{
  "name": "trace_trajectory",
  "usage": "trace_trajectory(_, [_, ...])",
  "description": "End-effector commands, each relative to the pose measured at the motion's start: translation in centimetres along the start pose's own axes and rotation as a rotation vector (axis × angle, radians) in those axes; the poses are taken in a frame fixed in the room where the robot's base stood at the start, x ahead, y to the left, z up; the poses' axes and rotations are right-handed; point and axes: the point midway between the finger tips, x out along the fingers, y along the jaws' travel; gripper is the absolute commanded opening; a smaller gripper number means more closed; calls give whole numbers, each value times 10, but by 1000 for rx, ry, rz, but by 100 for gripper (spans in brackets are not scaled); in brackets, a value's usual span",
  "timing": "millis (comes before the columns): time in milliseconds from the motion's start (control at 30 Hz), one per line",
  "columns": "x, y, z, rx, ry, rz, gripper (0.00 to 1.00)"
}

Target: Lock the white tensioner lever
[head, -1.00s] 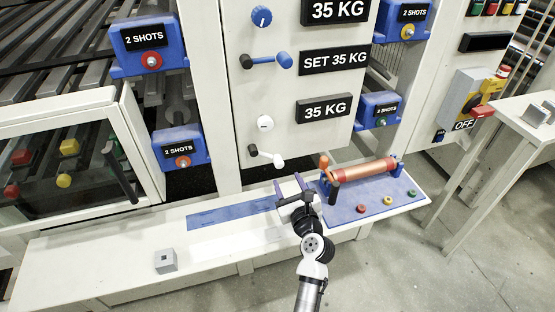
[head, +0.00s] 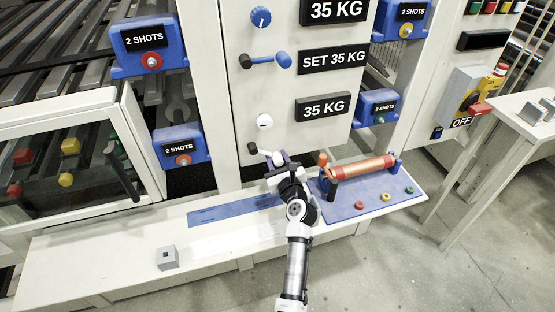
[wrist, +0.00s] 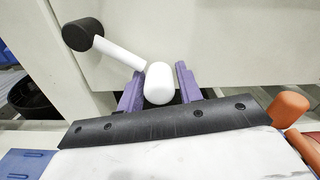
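The white tensioner lever (head: 265,153) is on the light panel. It has a black knob at its left end and a white rounded knob at its right end. In the wrist view the lever's white bar (wrist: 120,53) slopes down right from the black knob to the white knob. My gripper (head: 278,161) is at the lever's right end. In the wrist view its two purple fingers (wrist: 161,82) stand apart on either side of the white knob. The knob lies between them, close to both; I cannot tell whether either finger touches it. The lever's pivot is hidden.
Below is a pale bench (head: 215,235) with a blue mat and a small grey block (head: 167,258). To the right, an orange roller (head: 362,170) with an orange-topped handle (head: 322,159) stands close to my gripper. A blue lever (head: 266,60) is higher on the panel.

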Motion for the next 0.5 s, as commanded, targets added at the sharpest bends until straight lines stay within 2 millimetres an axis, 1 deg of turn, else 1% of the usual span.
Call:
trace_trajectory(33, [0,0,0,0,0,0,29])
trace_trajectory(200, [0,0,0,0,0,0,6])
trace_trajectory(267, [0,0,0,0,0,0,0])
trace_trajectory(500, [0,-1,1,-7,0,0,0])
